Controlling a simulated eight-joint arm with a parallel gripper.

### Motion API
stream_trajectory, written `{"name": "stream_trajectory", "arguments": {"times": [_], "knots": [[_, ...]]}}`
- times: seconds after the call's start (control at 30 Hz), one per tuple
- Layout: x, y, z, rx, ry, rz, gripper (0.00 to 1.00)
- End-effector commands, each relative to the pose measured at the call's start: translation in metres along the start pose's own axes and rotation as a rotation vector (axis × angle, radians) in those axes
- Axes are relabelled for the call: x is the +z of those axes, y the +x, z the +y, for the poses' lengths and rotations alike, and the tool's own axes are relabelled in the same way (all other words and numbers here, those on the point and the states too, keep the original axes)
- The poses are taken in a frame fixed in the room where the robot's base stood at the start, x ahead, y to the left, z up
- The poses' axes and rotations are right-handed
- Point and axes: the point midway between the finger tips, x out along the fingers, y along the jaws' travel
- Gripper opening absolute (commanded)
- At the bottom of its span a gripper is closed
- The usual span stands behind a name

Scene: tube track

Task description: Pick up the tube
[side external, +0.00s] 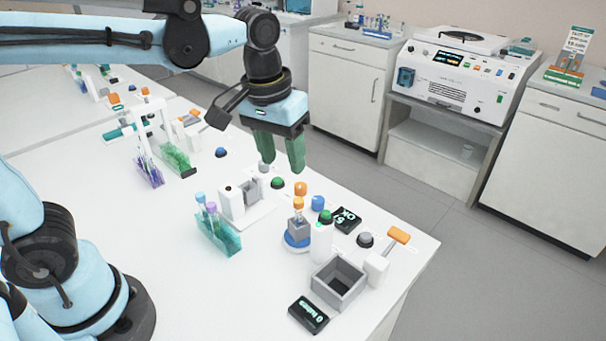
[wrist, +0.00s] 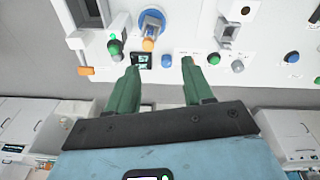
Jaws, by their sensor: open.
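My gripper (side external: 283,165) is open with its green fingers pointing down over the far edge of the white bench; the wrist view shows a gap between the fingertips (wrist: 161,64). Nothing is between the fingers. A tube with an orange cap (side external: 299,203) seems to stand upright in a round blue-based device (side external: 297,240), nearer the camera than my gripper. In the wrist view its orange top (wrist: 148,44) lies just beyond the fingers, apart from them. A blue-capped tube (side external: 200,198) and a purple-capped tube (side external: 211,208) stand in a teal rack (side external: 228,240).
A grey open box (side external: 340,282) and a dark display (side external: 308,314) are near the front corner. Another display (side external: 346,219) and several coloured knobs sit around the blue-based device. A white block fixture (side external: 238,200) stands behind the teal rack. Bare bench lies at front left.

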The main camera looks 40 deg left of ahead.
Motion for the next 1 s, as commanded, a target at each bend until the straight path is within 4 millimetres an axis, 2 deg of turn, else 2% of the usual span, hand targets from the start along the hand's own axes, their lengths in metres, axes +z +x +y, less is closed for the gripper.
{"name": "stream_trajectory", "arguments": {"times": [0.13,0.37,0.73,1.0], "knots": [[-0.008,0.0,0.018,-0.036,-0.039,-0.09,0.51],[-0.01,0.005,0.026,-0.06,-0.063,-0.136,0.51],[-0.003,0.055,0.023,-0.059,-0.062,-0.135,0.51],[-0.001,0.07,0.022,-0.059,-0.062,-0.135,0.51]]}}
